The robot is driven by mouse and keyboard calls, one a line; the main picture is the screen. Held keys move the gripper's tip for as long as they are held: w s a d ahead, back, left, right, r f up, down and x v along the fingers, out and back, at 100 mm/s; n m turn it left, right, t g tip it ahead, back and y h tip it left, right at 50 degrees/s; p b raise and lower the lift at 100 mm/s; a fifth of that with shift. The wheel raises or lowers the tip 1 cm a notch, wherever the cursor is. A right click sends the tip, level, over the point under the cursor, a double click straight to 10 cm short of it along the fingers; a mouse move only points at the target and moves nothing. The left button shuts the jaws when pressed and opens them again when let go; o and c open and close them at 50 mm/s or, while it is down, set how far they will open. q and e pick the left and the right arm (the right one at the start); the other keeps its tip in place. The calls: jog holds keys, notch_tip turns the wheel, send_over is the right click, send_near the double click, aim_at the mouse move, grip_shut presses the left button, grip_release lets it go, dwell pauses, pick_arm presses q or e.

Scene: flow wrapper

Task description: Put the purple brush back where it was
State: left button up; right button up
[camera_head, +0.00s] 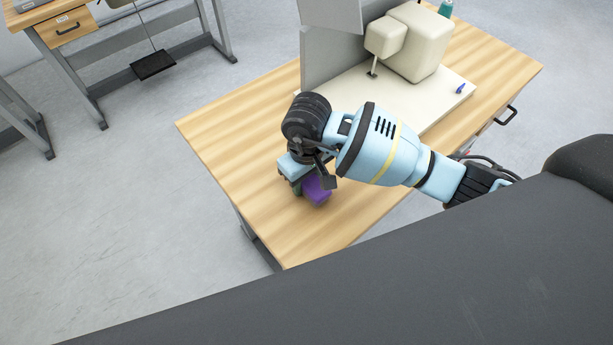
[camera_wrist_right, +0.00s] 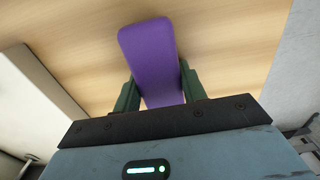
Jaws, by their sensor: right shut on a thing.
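The purple brush (camera_head: 316,191) is at my right gripper (camera_head: 306,187), over the near left part of the wooden table. In the right wrist view the brush (camera_wrist_right: 152,62) is a purple block with a rounded end. It sits between the two dark green fingers of my right gripper (camera_wrist_right: 158,92), which is shut on it. The brush's lower side is hidden, so I cannot tell whether it touches the table. My left gripper is not in view.
The wooden table (camera_head: 235,130) has bare room left of my right arm. A cream machine (camera_head: 422,45) on a pale base plate (camera_head: 440,95) and a grey panel (camera_head: 330,50) stand at the back. A small blue item (camera_head: 461,88) lies on the plate.

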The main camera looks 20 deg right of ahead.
jog(key=o, duration=1)
notch_tip(320, 180, up, 12)
jog(key=shift+r, duration=0.1)
